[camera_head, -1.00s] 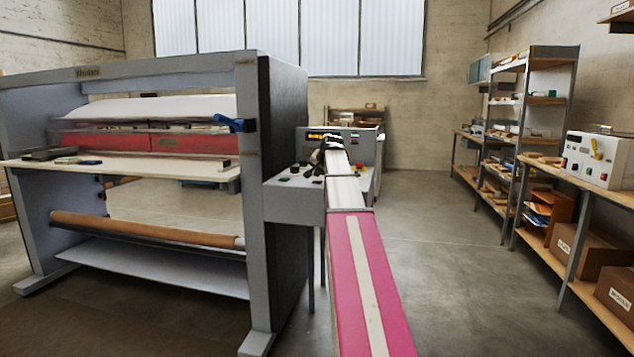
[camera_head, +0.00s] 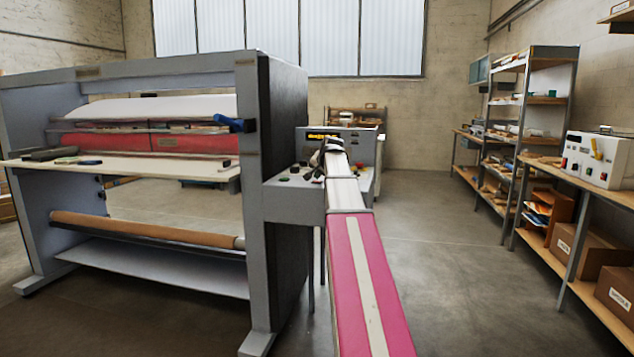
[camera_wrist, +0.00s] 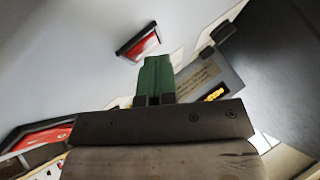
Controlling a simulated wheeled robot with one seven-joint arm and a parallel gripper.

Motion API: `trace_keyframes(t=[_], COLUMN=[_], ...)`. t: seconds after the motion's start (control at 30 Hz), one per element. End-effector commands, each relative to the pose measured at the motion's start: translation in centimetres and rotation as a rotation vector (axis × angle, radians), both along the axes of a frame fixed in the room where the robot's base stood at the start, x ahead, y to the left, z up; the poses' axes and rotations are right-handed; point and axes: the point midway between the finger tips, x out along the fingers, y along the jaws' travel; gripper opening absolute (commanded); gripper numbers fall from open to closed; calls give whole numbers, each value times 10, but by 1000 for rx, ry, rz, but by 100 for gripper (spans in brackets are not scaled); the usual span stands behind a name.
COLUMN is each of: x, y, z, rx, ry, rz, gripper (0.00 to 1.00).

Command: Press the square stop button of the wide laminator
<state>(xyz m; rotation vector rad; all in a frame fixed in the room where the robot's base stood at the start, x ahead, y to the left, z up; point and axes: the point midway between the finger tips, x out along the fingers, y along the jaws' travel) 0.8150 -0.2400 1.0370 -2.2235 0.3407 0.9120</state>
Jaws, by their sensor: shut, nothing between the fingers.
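The wide laminator (camera_head: 257,160) stands at the left in the head view. Its grey control box (camera_head: 290,205) juts out on its right side, with small buttons on top. My arm reaches forward to this box, and my gripper (camera_head: 320,158) is small and dark over its right part. In the wrist view my shut, empty fingers show as a narrow green block (camera_wrist: 154,72). A red rectangular button (camera_wrist: 139,43) in a dark frame lies just beyond their tips, up and left. I cannot tell whether the tips touch it. Most of the panel is hidden behind the wrist.
A lit yellow display (camera_head: 320,137) sits on a grey unit behind my gripper. Shelving (camera_head: 540,100) and a bench with a white control box (camera_head: 598,160) line the right side. The floor (camera_head: 430,240) between my arm and the shelves is clear.

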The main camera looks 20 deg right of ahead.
Motion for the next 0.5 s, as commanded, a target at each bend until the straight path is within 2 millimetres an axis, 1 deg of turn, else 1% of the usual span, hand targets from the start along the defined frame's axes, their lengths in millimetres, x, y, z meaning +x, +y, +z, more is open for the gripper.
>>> trace_keyframes(t=[0.27, 0.5], x=[0, 0], y=[0, 0], z=[2, 14], rx=[0, 0], ry=[1, 0], rz=[0, 0], gripper=[0, 0])
